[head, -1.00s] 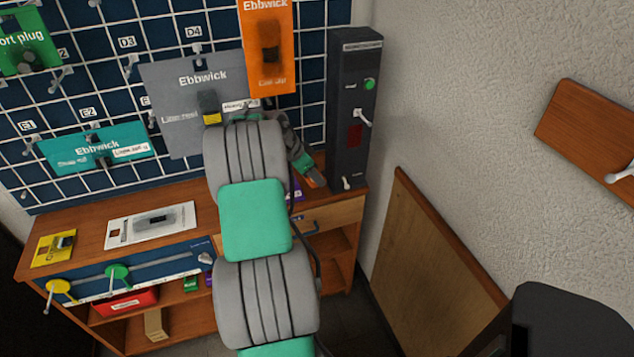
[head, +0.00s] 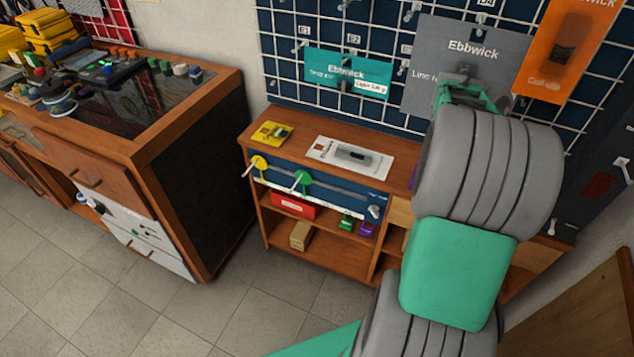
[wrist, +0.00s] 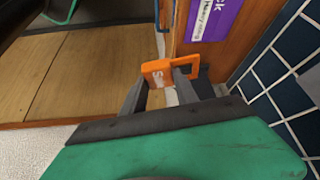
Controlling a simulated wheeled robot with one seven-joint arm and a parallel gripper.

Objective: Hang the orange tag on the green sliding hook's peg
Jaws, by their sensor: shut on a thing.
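The orange tag (wrist: 157,73) is between the fingertips of my gripper (wrist: 161,84) in the wrist view. It is a small flat piece with white lettering and an open frame-like end toward the right. In the head view the tag and fingertips are hidden behind my arm. The green sliding hook (head: 303,179) sits on a rail (head: 345,192) along the front of the wooden bench, with its peg pointing outward. My gripper is to the right of it and apart from it.
A yellow hook (head: 260,163) is left of the green one. A yellow card (head: 271,133) and a white card (head: 330,150) lie on the bench top (head: 258,147). A purple package (wrist: 213,20) is close in the wrist view. Grey tile floor (head: 240,315) is open in front.

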